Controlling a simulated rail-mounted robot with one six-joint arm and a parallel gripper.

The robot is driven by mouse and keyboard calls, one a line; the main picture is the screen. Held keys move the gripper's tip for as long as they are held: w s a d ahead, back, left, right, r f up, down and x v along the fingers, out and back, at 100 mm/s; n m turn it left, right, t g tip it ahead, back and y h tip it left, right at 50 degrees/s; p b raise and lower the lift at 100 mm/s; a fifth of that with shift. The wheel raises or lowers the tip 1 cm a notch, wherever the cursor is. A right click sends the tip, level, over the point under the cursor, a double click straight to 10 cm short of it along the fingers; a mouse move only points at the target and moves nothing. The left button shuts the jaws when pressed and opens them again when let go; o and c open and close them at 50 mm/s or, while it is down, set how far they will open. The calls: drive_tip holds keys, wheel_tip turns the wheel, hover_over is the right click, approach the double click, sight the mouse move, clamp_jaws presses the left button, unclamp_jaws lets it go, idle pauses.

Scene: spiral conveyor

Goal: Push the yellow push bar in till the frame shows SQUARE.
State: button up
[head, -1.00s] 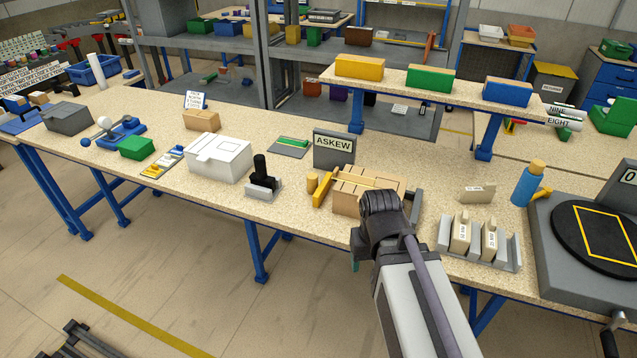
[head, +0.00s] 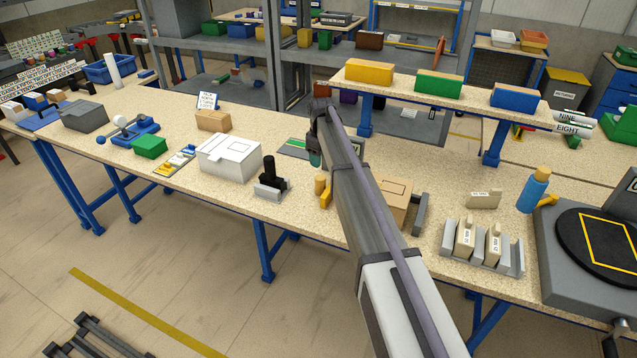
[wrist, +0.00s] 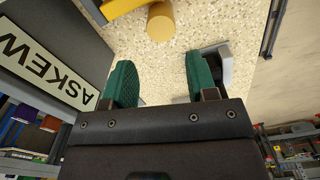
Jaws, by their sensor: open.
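The yellow push bar (head: 326,198) shows only in part beside my arm in the head view. In the wrist view, a yellow bar (wrist: 120,7) is cut off at the top edge, with a yellow-orange cylinder (wrist: 160,22) beside it. The same cylinder shows in the head view (head: 319,184). My arm hides much of the wooden block frame (head: 397,200). The sign (wrist: 42,65) reads ASKEW in the wrist view. My gripper (wrist: 162,78) is open and empty, its green fingers above the table. In the head view it (head: 316,160) is left of the sign.
A grey holder with a black upright (head: 270,180) and a white box (head: 228,157) stand left of the bar. A rack with labelled pieces (head: 480,245) stands right. A raised shelf with coloured blocks (head: 437,84) is behind.

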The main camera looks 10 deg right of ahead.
sight(321, 178)
wheel_tip(321, 178, down, 10)
drive_tip(key=b, duration=0.9)
drive_tip(key=shift+f, duration=0.1)
clamp_jaws()
drive_tip(key=s+d, duration=0.2)
drive_tip(key=d, duration=0.1)
drive_tip(key=shift+s+d, duration=0.2)
unclamp_jaws()
wheel_tip(321, 178, up, 11)
drive_tip(key=p, duration=1.1)
